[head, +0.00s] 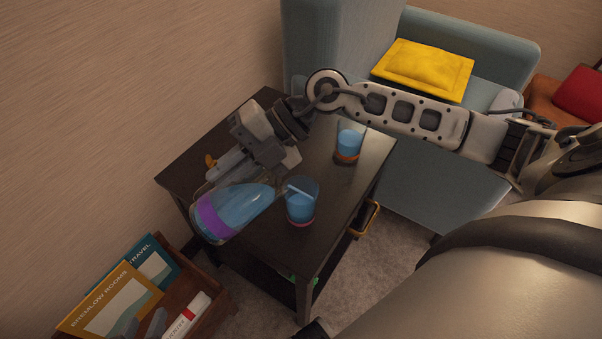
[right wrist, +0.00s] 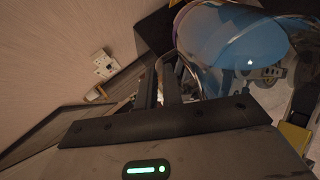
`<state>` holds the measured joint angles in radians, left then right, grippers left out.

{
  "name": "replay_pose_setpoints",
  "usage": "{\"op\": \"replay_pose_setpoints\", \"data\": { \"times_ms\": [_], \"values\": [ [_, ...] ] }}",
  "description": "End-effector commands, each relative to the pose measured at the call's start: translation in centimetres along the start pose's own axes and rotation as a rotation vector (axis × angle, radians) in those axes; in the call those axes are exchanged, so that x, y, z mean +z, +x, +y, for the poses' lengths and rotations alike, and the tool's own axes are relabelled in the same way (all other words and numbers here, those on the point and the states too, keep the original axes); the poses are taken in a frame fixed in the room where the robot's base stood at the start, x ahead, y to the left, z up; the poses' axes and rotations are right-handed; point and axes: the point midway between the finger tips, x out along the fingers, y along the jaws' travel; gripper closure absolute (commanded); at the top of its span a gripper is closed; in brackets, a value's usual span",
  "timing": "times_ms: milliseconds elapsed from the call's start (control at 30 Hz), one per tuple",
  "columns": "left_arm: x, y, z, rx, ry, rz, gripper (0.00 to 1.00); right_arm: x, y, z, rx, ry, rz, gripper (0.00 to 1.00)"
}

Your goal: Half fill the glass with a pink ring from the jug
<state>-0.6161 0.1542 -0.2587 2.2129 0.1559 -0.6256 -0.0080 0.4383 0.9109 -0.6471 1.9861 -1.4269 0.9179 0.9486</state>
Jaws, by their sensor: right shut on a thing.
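The clear jug (head: 238,208) with a purple band holds blue liquid and is tilted far over, its mouth toward the right. My right gripper (head: 245,172) is shut on the jug at its upper side. The jug also fills the upper right of the right wrist view (right wrist: 232,45). The glass with a pink ring (head: 301,212) stands upright on the dark table under the jug's mouth. A pale blue streak runs from the mouth into this glass, which holds blue liquid to roughly mid-height. My left gripper (head: 141,324) shows only as two grey fingertips, apart, at the bottom edge.
A glass with an orange ring (head: 347,146), also with blue liquid, stands farther back on the dark table (head: 270,236). A wooden box (head: 207,290) with books is at lower left. A blue-grey armchair (head: 420,190) with a yellow cushion (head: 424,69) is behind.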

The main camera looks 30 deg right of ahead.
Motion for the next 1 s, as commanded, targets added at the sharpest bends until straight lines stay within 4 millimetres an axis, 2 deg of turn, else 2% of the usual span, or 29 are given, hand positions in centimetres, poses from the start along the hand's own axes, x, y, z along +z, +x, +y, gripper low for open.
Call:
{"op": "replay_pose_setpoints", "data": {
  "times_ms": [433,1000],
  "values": [
    [1.0,0.5,0.1,0.008,-0.004,-0.02,0.64,0.0,-0.2,0.2,0.019,-0.003,0.003,1.0],
    [1.1,1.2,0.1,0.016,-0.001,-0.024,0.64,-0.1,-0.5,0.3,0.037,-0.003,0.007,1.0]
  ]
}}
